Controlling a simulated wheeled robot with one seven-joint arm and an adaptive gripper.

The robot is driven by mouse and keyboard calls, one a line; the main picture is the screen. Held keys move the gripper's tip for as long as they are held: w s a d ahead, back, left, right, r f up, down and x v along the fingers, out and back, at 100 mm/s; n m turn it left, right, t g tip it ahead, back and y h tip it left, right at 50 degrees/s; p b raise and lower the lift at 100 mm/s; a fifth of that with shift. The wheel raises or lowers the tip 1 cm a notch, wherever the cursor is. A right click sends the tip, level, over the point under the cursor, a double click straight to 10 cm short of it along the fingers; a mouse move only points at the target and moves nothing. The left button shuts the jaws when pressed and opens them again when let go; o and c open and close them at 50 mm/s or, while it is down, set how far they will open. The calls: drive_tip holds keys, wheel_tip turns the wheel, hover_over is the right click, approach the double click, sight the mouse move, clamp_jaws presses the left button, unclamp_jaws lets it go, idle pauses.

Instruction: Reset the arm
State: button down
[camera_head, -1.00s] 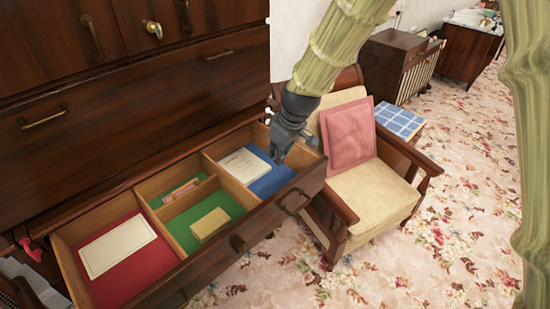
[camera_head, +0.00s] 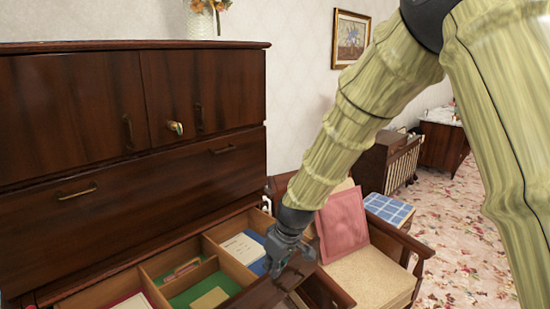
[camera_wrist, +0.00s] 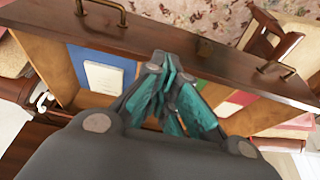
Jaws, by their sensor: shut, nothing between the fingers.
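My gripper (camera_head: 284,262) is shut and empty in the head view, just over the front right part of an open drawer (camera_head: 262,298). My arm reaches down to it from the upper right. In the wrist view the closed teal fingers (camera_wrist: 165,75) show above the drawer's front panel (camera_wrist: 130,38). I cannot tell whether they touch the drawer.
The drawer holds a white booklet (camera_head: 243,248) on blue, a tan block (camera_head: 210,299) on green and a red section. A dark wood cabinet (camera_head: 70,125) rises behind. An armchair (camera_head: 370,278) with a pink cushion (camera_head: 343,224) stands at the right. Floral carpet (camera_head: 465,235) is open farther right.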

drive_tip(key=s+d+f+m, duration=0.2)
drive_tip(key=s+d+f, duration=0.25)
drive_tip(key=f, duration=0.35)
drive_tip(key=s+d+f+m+g+h, duration=0.1)
drive_tip(key=s+d+f, duration=0.2)
drive_tip(key=s+f, duration=0.35)
drive_tip(key=s+d+f+m, duration=0.2)
drive_tip(key=s+d+f, duration=0.15)
drive_tip(key=f, duration=0.65)
drive_tip(key=s+d+f+m, duration=0.1)
drive_tip(key=s+d+f, duration=0.3)
drive_tip(key=s, duration=0.4)
drive_tip(key=s+d+f+m+g+h, duration=0.1)
drive_tip(key=s+d+f, duration=0.3)
drive_tip(key=s, duration=0.5)
drive_tip(key=s+d+f+m, duration=0.2)
drive_tip(key=s+d+f, duration=0.2)
drive_tip(key=s, duration=0.5)
drive_tip(key=shift+s+d+f+m+g+h+b, duration=0.15)
drive_tip(key=shift+s+f+m+g+h+b, duration=0.15)
drive_tip(key=shift+f+h+b, duration=0.1)
